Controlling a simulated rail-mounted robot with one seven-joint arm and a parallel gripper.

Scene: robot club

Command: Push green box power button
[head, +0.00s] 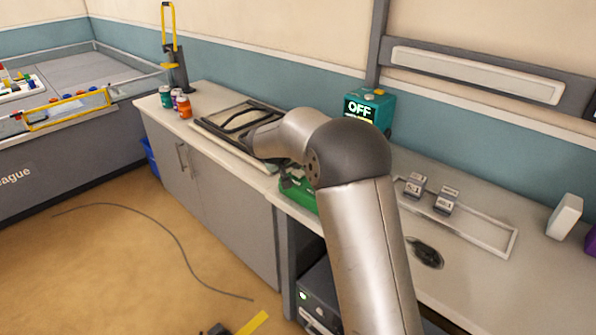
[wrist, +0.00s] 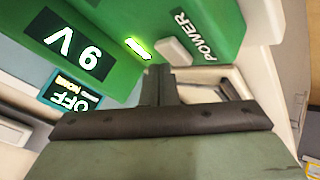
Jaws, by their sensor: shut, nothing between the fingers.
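The green box (wrist: 115,22) fills the upper left of the wrist view, with a lit "9 V" display, a glowing green light and the label "POWER". Its pale grey power button (wrist: 174,51) sits between the light and the label. My gripper (wrist: 158,72) is shut and empty, its fingertips just below the button in the picture; I cannot tell whether they touch it. In the head view the green box (head: 298,193) shows only partly on the counter beside my arm, which hides my gripper and the button.
A teal device (head: 370,108) with an "OFF" display stands behind my arm. The counter's front right is mostly clear.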

